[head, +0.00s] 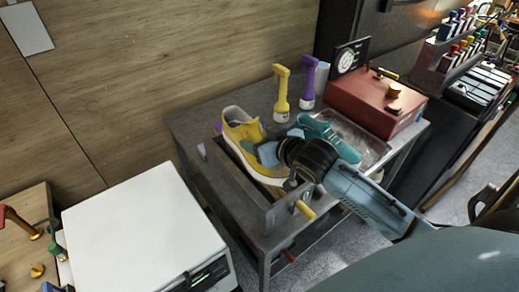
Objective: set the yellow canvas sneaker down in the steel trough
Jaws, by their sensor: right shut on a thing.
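The yellow canvas sneaker (243,133) has a white sole and lies lengthwise within the long grey trough (267,213) on the metal bench. Its opening faces up, with the heel at the far end and the toe toward the near end. The trough's near wall hides part of the sole, so I cannot tell whether it rests on the bottom. My right gripper (268,153) reaches in from the right and is shut on the sneaker's side. The fingertips are partly hidden. My left gripper is not in view.
Right of the trough, a teal shoe-like object (323,131) lies by a shiny metal tray (378,150). A yellow bottle (281,97) and a purple bottle (307,85) stand behind. A red box (374,100) stands at the back right. A white-topped unit (140,225) is at left.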

